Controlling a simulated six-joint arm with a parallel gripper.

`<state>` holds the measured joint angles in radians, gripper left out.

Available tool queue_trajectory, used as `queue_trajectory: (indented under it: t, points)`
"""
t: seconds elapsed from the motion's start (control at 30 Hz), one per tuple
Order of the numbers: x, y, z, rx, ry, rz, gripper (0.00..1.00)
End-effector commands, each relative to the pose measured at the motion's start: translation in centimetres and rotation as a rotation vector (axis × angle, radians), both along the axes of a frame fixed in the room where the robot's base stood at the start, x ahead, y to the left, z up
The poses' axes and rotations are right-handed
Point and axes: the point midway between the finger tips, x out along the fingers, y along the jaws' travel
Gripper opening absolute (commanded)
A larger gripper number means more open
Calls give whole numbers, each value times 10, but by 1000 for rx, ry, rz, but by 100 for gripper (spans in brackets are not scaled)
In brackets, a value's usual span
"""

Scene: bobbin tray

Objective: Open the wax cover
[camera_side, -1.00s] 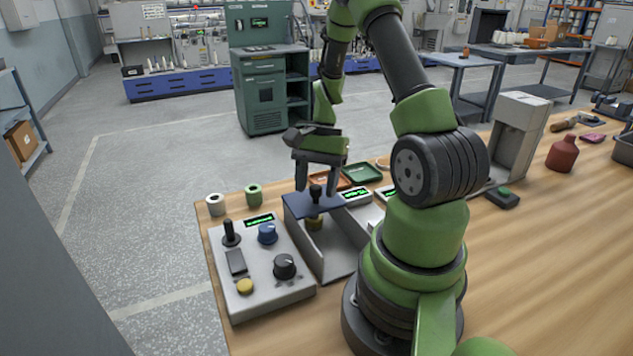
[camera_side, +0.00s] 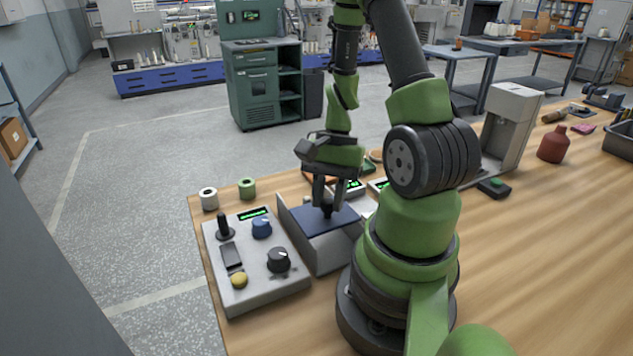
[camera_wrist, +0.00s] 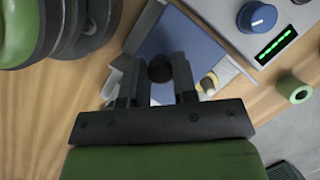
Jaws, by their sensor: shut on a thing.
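The wax cover (camera_side: 338,222) is a flat blue plate with a black knob (camera_wrist: 160,68), lying across the grey box (camera_side: 338,252) beside the control panel. My gripper (camera_side: 325,207) points down, with its fingers on either side of the knob and shut on it. In the wrist view, my gripper (camera_wrist: 157,78) has the knob between its two dark fingers, and the cover (camera_wrist: 190,45) extends beyond them. A yellowish round piece (camera_wrist: 208,83) shows beside the cover, near my right finger. In the side view that piece is hidden.
The control panel (camera_side: 248,285) with knobs, a lever and a green display stands close to the left of the box. A white spool (camera_side: 209,199) and a green spool (camera_side: 247,188) stand behind it.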

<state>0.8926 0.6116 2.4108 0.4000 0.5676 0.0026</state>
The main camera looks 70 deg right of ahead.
Motion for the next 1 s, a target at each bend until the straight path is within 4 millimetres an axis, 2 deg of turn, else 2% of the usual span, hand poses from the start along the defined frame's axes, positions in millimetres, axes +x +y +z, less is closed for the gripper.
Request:
queue_trajectory:
  t: [0.13, 0.47, 0.5, 0.6, 1.0]
  points:
    - [-11, 11, 0, 4, 7, -1, 0]
    - [-12, 12, 0, 2, 6, -1, 0]
    - [-12, 12, 0, 2, 6, -1, 31]
    - [-12, 12, 0, 1, 6, -1, 52]
    - [-11, 9, 6, -2, -1, -1, 52]
